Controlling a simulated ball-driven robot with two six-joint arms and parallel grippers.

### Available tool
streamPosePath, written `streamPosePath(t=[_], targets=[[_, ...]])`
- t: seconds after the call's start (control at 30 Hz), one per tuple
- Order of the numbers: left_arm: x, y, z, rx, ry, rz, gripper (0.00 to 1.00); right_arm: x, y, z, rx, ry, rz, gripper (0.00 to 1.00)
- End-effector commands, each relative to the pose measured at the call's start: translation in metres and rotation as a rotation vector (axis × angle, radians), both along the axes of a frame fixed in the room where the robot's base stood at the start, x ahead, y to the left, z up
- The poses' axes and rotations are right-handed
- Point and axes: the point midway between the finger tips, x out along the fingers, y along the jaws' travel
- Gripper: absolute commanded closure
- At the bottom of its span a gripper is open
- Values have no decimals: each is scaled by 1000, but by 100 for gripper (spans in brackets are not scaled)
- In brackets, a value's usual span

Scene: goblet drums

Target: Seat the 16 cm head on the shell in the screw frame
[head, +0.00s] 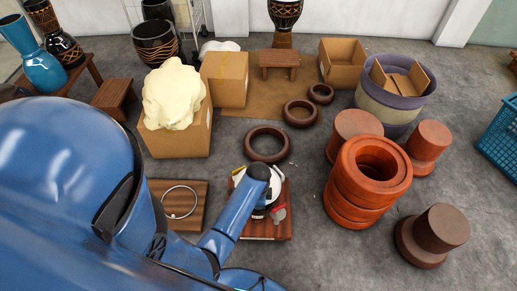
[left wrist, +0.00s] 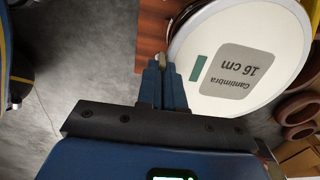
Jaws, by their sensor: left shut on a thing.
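The white 16 cm head (left wrist: 245,58) is a round disc with a grey "16 cm" label. It fills the right of the left wrist view. My left gripper (left wrist: 162,68) is shut at its near-left edge, with a small pale piece between the fingertips; I take this to be the head's rim. In the head view only part of a white rounded surface (head: 273,193) shows beside my blue arm, above a wooden board (head: 268,228). The arm covers the left gripper there. The shell and screw frame are mostly hidden, and whether the head touches the shell cannot be told. My right gripper is not in view.
A second wooden board (head: 164,213) holding a thin metal ring (head: 180,188) lies to the left. A red part (head: 278,213) shows on the middle board. A dark brown ring (head: 267,143) lies behind. Stacked orange rings (head: 358,187) stand to the right, with grey floor between.

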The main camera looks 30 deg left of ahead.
Motion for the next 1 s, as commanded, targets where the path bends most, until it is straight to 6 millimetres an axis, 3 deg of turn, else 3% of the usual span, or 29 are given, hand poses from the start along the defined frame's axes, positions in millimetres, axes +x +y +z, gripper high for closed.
streamPosePath(t=[0.37,0.8,1.0], targets=[[0,0,-21,0,0,0,100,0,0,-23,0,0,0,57],[0,0,-61,1,-1,0,100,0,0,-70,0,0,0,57],[0,0,-78,-1,1,0,100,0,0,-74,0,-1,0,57]])
